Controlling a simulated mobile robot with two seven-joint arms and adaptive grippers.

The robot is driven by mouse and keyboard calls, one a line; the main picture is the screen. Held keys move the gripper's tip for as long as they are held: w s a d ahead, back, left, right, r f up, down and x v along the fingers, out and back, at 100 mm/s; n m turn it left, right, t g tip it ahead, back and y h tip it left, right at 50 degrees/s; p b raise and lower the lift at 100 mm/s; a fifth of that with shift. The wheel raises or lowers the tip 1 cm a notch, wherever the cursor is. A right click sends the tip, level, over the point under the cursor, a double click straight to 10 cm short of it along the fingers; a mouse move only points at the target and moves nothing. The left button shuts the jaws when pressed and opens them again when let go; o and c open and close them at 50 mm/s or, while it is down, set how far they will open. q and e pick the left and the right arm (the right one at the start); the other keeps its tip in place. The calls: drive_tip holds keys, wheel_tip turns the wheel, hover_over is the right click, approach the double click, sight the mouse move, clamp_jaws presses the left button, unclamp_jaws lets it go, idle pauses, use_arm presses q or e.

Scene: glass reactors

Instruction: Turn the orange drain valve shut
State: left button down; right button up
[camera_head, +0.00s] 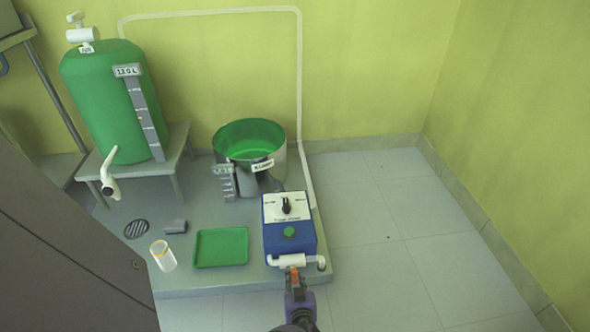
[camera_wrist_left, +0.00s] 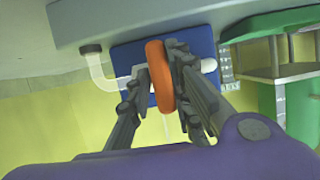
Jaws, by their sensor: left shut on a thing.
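A small part of the orange handle (camera_head: 294,271) shows in the head view, below the white pipe at the box's front. My left gripper (camera_wrist_left: 163,80) has a finger on either side of the handle and is shut on it. In the head view my left gripper (camera_head: 294,284) comes up from the bottom edge and hides most of the handle. My right gripper is not in view.
The blue pump box (camera_head: 290,245) with a black knob and green button stands on a grey platform. Beside it are a green tray (camera_head: 221,240), a steel pot (camera_head: 250,150) and a clear cup (camera_head: 162,256). A green tank (camera_head: 105,95) stands behind. Floor at right is clear.

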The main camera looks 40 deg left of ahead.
use_arm(q)
drive_tip(key=shift+s+a+f, duration=0.15)
drive_tip(key=shift+s+a, duration=0.05)
drive_tip(key=shift+s, duration=0.15)
drive_tip(key=c, duration=1.6)
unclamp_jaws()
drive_tip(key=shift+c, duration=0.2)
drive_tip(key=shift+w, duration=0.1)
drive_tip(key=shift+w, duration=0.1)
